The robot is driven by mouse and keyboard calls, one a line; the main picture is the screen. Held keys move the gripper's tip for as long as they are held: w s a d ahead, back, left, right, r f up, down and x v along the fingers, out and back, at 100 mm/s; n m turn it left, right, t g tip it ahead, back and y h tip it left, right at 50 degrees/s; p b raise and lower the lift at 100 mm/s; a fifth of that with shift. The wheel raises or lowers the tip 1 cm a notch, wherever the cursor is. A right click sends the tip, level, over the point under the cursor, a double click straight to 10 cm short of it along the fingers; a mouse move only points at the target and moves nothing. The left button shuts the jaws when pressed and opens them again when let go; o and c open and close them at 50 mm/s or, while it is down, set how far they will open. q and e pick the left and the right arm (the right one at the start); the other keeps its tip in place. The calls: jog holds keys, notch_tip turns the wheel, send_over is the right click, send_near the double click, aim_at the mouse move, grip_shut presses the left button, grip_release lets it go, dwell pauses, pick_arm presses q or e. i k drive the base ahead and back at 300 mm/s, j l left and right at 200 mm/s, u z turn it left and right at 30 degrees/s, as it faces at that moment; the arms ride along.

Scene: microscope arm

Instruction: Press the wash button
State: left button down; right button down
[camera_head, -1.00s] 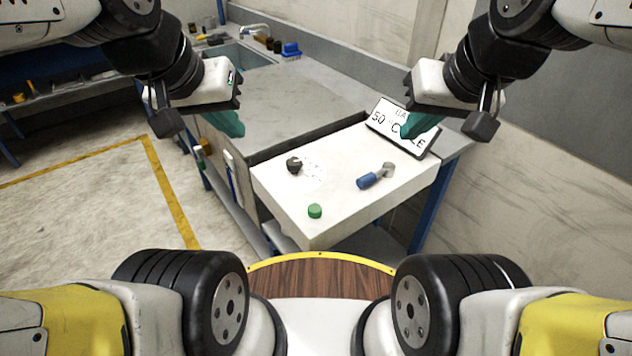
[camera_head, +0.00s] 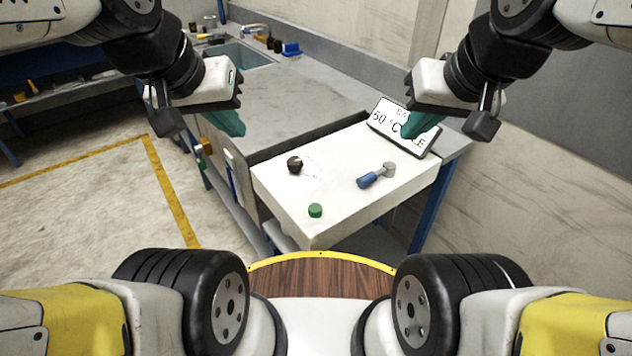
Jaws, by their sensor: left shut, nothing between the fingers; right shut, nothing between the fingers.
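A green round button (camera_head: 315,210) sits near the front edge of a white panel box (camera_head: 345,220); I take it for the wash button, though no label on it is readable. The panel also bears a black knob (camera_head: 294,164) with faint markings beside it and a blue-handled lever (camera_head: 372,177). A tilted sign (camera_head: 392,128) with "50 °C" and partly hidden text stands at the back. My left gripper (camera_head: 238,130) is shut and empty in the air to the left of the panel. My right gripper (camera_head: 408,133) is shut and empty, in front of part of the sign.
A grey counter (camera_head: 290,95) with a sink (camera_head: 240,56) and a blue item (camera_head: 291,48) lies behind the panel. Walls close off the back and right. The floor (camera_head: 90,190) at left, with a yellow line, is clear. Nothing stands between the panel's front edge and my base.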

aim_at(315, 208)
jog(key=k+j+u, duration=0.1)
jog(key=k+u, duration=0.2)
jog(key=k, duration=0.2)
jog(key=k+j+u, duration=0.25)
jog(key=k, duration=0.3)
